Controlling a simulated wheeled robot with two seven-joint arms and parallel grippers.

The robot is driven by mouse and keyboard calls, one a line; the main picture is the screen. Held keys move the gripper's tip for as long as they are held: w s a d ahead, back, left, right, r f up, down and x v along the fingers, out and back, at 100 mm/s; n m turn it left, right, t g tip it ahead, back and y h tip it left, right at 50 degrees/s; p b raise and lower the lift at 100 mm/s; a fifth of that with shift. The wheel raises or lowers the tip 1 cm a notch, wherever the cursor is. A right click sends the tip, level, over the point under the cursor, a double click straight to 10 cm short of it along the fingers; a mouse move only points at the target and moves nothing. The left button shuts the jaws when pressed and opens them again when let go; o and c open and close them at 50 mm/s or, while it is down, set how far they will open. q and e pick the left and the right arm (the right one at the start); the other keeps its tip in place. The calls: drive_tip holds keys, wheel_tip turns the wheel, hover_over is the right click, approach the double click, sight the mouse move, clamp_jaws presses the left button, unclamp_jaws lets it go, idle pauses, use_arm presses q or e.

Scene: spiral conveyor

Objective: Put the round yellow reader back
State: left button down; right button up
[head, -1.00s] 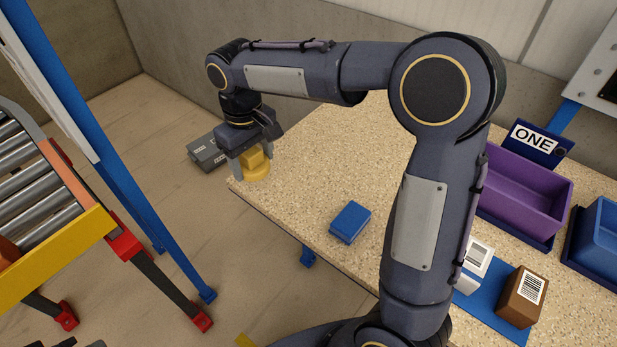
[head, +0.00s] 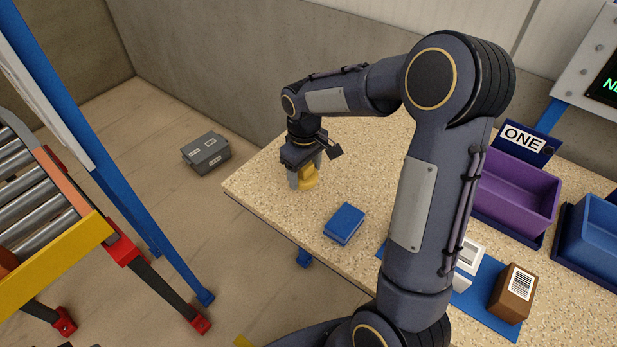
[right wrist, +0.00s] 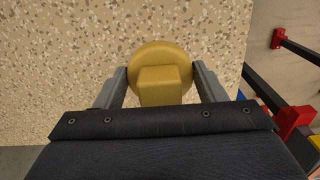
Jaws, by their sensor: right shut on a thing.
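The round yellow reader (head: 308,178) is between the fingers of my right gripper (head: 305,180), over the far left part of the speckled table (head: 370,165). In the right wrist view the reader (right wrist: 160,60) shows a round head and a squarer block. The fingers of my right gripper (right wrist: 160,88) are shut on it from both sides. I cannot tell whether the reader touches the tabletop. A blue block (head: 344,224) lies on the table nearer to me. My left gripper is not in view.
A purple bin (head: 515,190) labelled ONE and a blue bin (head: 595,235) stand at the right. A white box (head: 469,258) and a brown box (head: 513,293) are on a blue mat. A roller conveyor (head: 25,175) is at the left. A grey case (head: 206,152) lies on the floor.

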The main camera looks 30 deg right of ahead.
sight(309, 180)
drive_tip(key=shift+d+f, duration=0.25)
drive_tip(key=shift+f, duration=0.05)
drive_tip(key=shift+s+d+f, duration=0.1)
drive_tip(key=shift+d+f, duration=0.05)
drive_tip(key=shift+f, duration=0.4)
drive_tip(key=shift+d+f, duration=0.1)
drive_tip(key=shift+f, duration=0.95)
drive_tip(key=shift+f, duration=0.1)
drive_tip(key=shift+f, duration=0.15)
drive_tip(key=o, duration=0.9)
drive_tip(key=shift+r, duration=0.2)
